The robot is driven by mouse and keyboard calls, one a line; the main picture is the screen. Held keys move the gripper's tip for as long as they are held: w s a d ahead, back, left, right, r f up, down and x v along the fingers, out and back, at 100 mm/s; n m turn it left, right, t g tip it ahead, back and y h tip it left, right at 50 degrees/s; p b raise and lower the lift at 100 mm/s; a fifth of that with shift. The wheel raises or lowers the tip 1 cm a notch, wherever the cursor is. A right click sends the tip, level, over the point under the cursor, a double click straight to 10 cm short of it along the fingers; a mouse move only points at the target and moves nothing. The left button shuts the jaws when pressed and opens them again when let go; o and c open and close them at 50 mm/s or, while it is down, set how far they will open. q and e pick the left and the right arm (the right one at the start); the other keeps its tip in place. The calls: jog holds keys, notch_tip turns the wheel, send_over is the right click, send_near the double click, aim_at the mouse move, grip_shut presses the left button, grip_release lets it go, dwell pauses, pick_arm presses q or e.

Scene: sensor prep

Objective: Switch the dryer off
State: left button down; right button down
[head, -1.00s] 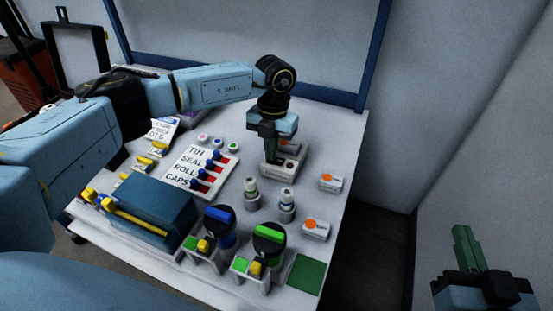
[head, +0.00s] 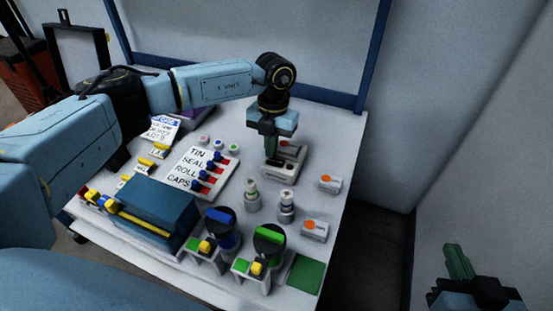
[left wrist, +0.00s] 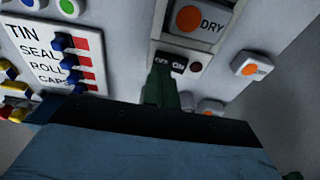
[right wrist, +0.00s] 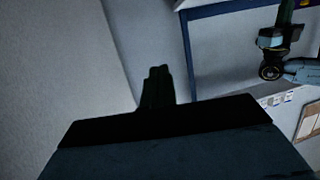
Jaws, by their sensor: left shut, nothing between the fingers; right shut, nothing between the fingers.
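The dryer (head: 290,158) is a pale box at the back right of the table. In the left wrist view its face (left wrist: 222,12) has a large orange button marked DRY. Below it is a dark switch strip (left wrist: 172,62) with OFF at left and ON at right, and a small dark red round spot beside it. My left gripper (head: 270,150) is shut and empty, pointing down at the dryer. Its green fingertips (left wrist: 160,72) are near the OFF end and hide part of the strip; contact cannot be told. My right gripper (head: 458,260) is shut and empty, away from the table.
A labelled panel (head: 190,164) with blue sliders stands left of the dryer. Two small bottles (head: 286,205) are in front. A blue box (head: 150,215) and two dial stands with blue and green knobs (head: 268,236) occupy the front.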

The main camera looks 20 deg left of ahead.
pick_arm(q)
jog(key=shift+r+p, duration=0.4)
jog(key=shift+r, duration=0.1)
jog(key=shift+r+p, duration=0.4)
jog(key=shift+r, duration=0.05)
jog(key=shift+r+p, duration=0.4)
jog(key=shift+r, duration=0.3)
jog(key=shift+r+p, duration=0.65)
jog(key=shift+p, duration=0.2)
jog(key=shift+r+p, duration=0.45)
jog(key=shift+r, duration=0.05)
pick_arm(e)
jog(key=s+d+f+g+h, duration=0.1)
jog(key=s+d+f+g, duration=0.2)
jog(key=s+f+g, duration=0.2)
jog(key=s+d+f+g+h, duration=0.2)
jog(key=s+d+f+g, duration=0.1)
jog(key=s+f+g, duration=0.3)
jog(key=shift+s+d+f+m+h, duration=0.35)
jog(key=shift+s+f, duration=0.25)
jog(key=shift+f, duration=0.3)
